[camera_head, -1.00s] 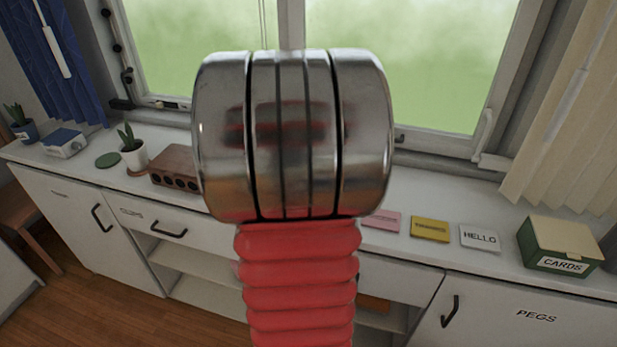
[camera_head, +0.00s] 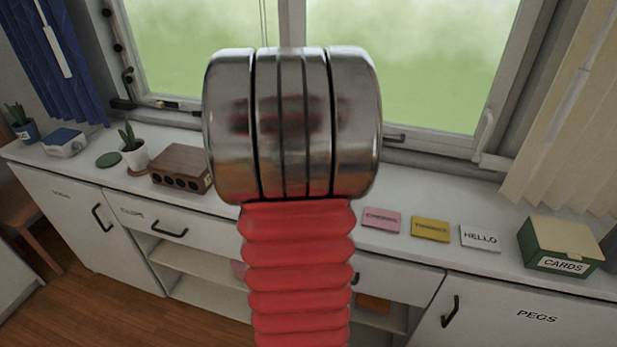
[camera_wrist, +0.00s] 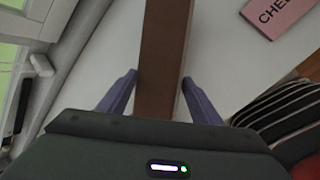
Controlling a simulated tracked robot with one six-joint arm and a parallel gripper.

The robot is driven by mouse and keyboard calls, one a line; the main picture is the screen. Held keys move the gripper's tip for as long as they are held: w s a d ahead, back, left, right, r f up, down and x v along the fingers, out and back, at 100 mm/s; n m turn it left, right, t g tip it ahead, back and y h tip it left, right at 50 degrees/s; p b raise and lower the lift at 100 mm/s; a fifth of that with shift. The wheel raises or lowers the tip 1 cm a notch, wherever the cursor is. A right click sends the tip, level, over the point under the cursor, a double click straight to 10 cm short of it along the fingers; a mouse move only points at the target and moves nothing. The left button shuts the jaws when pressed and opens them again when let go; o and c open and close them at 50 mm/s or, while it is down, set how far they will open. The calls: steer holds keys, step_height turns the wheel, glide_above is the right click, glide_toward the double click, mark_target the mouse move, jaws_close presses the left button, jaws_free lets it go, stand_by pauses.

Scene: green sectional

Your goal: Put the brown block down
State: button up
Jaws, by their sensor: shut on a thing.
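The brown block (camera_wrist: 165,40) is a long, plain brown bar in the wrist view, running from the top edge down between the two purple fingers. My gripper (camera_wrist: 160,76) is shut on it, one finger on each side. The white countertop (camera_wrist: 218,55) lies behind the block; I cannot tell whether the block touches it. In the head view my own arm hides the gripper and the held block.
Pink (camera_head: 381,220), yellow (camera_head: 430,229) and white HELLO (camera_head: 480,237) cards lie on the counter, left of a green CARDS box (camera_head: 560,247). A brown box with round holes (camera_head: 181,168) and a potted plant (camera_head: 133,152) stand left. A striped item (camera_wrist: 285,115) is at the wrist view's right.

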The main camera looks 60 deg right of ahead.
steer(key=shift+f, duration=0.15)
steer(key=o, duration=1.1)
steer(key=shift+c, duration=0.2)
steer(key=shift+r, duration=0.45)
steer(key=v, duration=1.1)
steer(key=shift+a+r, duration=0.2)
steer(key=shift+r, duration=0.2)
